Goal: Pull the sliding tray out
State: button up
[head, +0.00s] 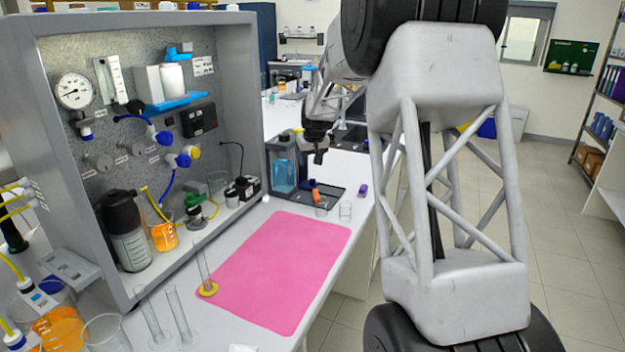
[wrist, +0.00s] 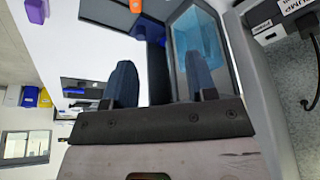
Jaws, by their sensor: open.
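My gripper (head: 318,152) hangs in the air above and beside the grey unit with a blue-lit tank (head: 285,172). In the wrist view my gripper (wrist: 163,85) has two dark fingers set wide apart with nothing held between them. The tank window (wrist: 197,45) lies beyond the right finger. A low dark tray (head: 334,193) extends from the unit's base on the white bench, below my gripper; I cannot tell for certain whether it is the sliding tray. An orange piece (head: 315,196) rests at this tray.
Small glass beakers (head: 345,211) and a purple item (head: 362,190) stand near the tray.

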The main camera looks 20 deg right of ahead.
send_near(312, 179)
jog(key=shift+w+d+f, duration=0.15)
jog(key=shift+w+f, duration=0.05)
jog(key=shift+f, duration=0.5)
jog(key=shift+f, duration=0.15)
jog(key=shift+x, duration=3.8)
jog(key=shift+w, duration=0.15)
grip_shut()
